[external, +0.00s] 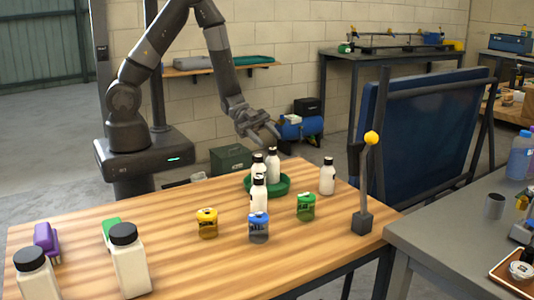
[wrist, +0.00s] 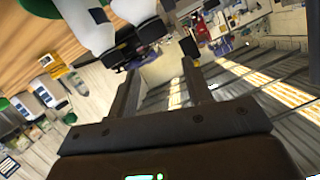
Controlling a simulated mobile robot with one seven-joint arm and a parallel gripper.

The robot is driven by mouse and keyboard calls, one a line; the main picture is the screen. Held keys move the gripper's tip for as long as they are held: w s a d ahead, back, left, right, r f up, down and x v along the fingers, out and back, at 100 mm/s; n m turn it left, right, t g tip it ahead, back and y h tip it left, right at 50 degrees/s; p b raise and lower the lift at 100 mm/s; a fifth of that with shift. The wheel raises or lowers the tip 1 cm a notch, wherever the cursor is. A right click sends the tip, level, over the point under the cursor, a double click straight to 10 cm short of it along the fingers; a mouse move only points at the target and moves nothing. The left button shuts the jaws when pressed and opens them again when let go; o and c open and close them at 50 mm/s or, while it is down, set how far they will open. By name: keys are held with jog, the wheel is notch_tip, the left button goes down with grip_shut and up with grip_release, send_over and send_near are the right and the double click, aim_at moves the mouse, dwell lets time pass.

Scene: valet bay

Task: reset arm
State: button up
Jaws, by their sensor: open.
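My gripper (external: 265,135) hangs over the far edge of the wooden table (external: 165,240), above and behind a round green tray (external: 285,189). Its two fingers are apart in the wrist view (wrist: 160,78), with nothing clearly held between them. White bottles with black caps stand at the tray: one at the back (external: 273,168), one beside it (external: 257,172), and one in front (external: 259,197) that partly hides the tray. In the wrist view, white bottles (wrist: 133,10) show close beyond the fingers, tilted by the camera angle.
Another white bottle (external: 327,180) stands right of the tray. Yellow (external: 207,224), blue (external: 258,229) and green (external: 306,208) jars stand nearer. A lever post with a yellow knob (external: 366,185) rises at the right edge. Larger bottles (external: 130,262) stand front left. The table's middle left is clear.

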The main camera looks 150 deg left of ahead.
jog(key=w+d+r+n+g+y, duration=0.1)
jog(key=w+d+r+g+y, duration=0.15)
jog(key=d+r, duration=0.5)
jog(key=w+d+r+g+y, duration=0.1)
jog(key=w+d+r+g, duration=0.15)
jog(key=d+r, duration=0.45)
jog(key=s+d+r+g, duration=0.1)
jog(key=s+d+r, duration=0.2)
jog(key=d, duration=0.1)
jog(key=s+d+r+n+g, duration=0.1)
jog(key=s+d+r, duration=0.1)
jog(key=d, duration=0.3)
jog(key=shift+s+d+r+h, duration=0.3)
jog(key=shift+s+r+h, duration=0.15)
jog(key=shift+r, duration=0.1)
jog(key=s+d+h, duration=0.1)
jog(key=s+d, duration=0.2)
jog(key=s+d+r+g+h, duration=0.1)
jog(key=s+d, duration=0.2)
jog(key=d, duration=0.1)
jog(key=s+d+r+h, duration=0.1)
jog(key=s+d, duration=0.2)
jog(key=shift+s+d+g, duration=0.15)
jog(key=shift+d+g, duration=0.05)
jog(key=shift+g, duration=0.1)
jog(key=shift+o, duration=0.4)
jog(key=shift+s+d+h, duration=0.3)
jog(key=shift+s+d, duration=0.05)
jog(key=shift+s, duration=0.05)
